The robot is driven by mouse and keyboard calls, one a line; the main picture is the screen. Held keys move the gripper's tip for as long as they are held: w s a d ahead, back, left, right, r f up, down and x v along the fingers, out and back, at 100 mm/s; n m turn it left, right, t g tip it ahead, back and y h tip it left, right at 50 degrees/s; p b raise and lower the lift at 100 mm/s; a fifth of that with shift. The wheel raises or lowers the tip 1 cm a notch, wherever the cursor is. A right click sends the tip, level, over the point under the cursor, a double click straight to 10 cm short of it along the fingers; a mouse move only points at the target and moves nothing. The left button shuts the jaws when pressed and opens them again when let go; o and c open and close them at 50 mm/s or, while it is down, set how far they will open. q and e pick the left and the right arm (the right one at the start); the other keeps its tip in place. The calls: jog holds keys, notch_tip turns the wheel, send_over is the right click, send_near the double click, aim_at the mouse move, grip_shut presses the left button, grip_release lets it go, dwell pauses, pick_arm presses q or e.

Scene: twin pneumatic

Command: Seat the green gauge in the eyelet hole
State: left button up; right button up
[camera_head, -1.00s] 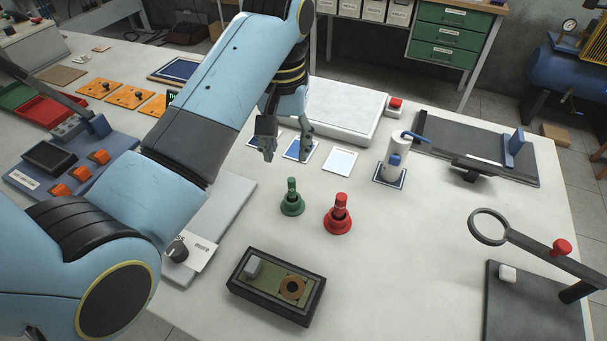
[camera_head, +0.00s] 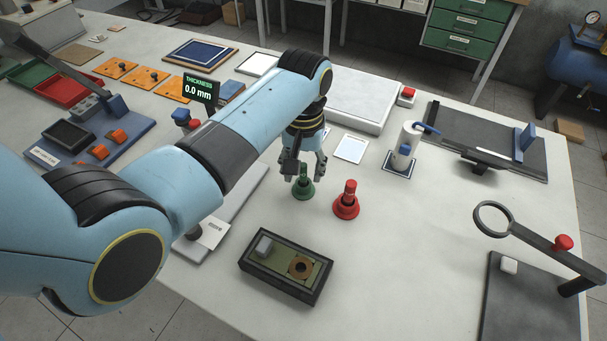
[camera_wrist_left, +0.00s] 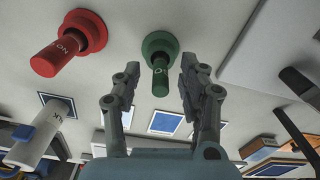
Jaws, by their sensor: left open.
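The green gauge (camera_head: 303,188), a plug with a wide round base and a narrow stem, stands upright on the table. In the left wrist view the green gauge (camera_wrist_left: 160,50) lies between and just beyond the fingertips. My left gripper (camera_head: 303,172) is open around the top of its stem, not closed on it; its fingers also show in the wrist view (camera_wrist_left: 159,66). The eyelet (camera_head: 301,267), a brown ring with a dark hole, lies in a dark-rimmed tray (camera_head: 258,284) in front. My right gripper is out of view.
A red gauge (camera_head: 346,203) stands close right of the green one. A white bottle (camera_head: 405,150) stands behind it. A grey block (camera_head: 264,245) sits in the tray left of the eyelet. A magnifier ring on an arm (camera_head: 530,243) stands at right. The table between gauges and tray is clear.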

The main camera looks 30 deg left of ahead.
pick_arm(q)
grip_shut()
jog(key=shift+r, duration=0.15)
